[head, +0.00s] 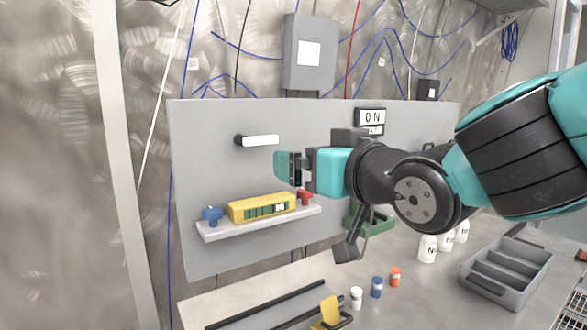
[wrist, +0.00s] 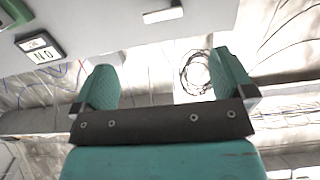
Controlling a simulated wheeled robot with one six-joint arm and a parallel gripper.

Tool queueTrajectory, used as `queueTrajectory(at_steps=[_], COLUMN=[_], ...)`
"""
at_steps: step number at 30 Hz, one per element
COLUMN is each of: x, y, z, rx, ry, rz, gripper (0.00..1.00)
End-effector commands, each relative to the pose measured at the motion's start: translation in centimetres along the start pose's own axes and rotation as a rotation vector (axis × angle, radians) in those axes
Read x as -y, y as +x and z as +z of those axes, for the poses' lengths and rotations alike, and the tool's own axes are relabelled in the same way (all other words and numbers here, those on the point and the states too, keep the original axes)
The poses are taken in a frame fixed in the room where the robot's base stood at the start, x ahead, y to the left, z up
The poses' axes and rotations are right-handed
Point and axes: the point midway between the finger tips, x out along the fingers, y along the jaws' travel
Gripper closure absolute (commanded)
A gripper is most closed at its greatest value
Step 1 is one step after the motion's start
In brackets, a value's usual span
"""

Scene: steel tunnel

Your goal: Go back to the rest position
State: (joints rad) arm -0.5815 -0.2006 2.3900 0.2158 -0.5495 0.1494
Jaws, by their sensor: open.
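My gripper (head: 292,168) is in front of the grey upright panel in the head view, above the right part of the small shelf. In the wrist view my gripper (wrist: 165,85) shows two teal fingers wide apart with nothing between them. My arm reaches in from the right. On the shelf (head: 262,224) lie a yellow level-like block (head: 262,207) with a green window, a blue piece (head: 211,215) at its left and a red piece (head: 305,197) at its right.
The panel (head: 215,140) carries a white-tipped peg (head: 260,141) and an ON sign (head: 371,117). On the bench are a grey divided tray (head: 507,272), white bottles (head: 428,248), small white, blue and orange bottles (head: 376,287), a yellow piece (head: 329,311) and dark rails. A green container (head: 372,219) is partly hidden behind my arm.

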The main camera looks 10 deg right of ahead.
Motion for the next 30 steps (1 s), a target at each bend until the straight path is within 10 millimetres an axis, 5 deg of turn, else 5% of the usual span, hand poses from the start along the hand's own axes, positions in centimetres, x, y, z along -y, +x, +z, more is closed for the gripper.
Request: queueTrajectory(at_steps=[5, 9, 12, 19, 30], x=[-0.1, 1.1, 2.2, 3.5, 3.7], y=[-2.2, -7.3, -11.6, -18.3, -19.2], z=[6.6, 12.6, 15.4, 17.5, 17.7], rx=[0.358, 0.743, 0.979, 1.284, 1.323], ry=[0.049, 0.078, 0.078, 0.052, 0.044], rz=[-0.035, -0.131, -0.22, -0.373, -0.396], gripper=[0.0, 0.0, 0.0, 0.0, 0.0])
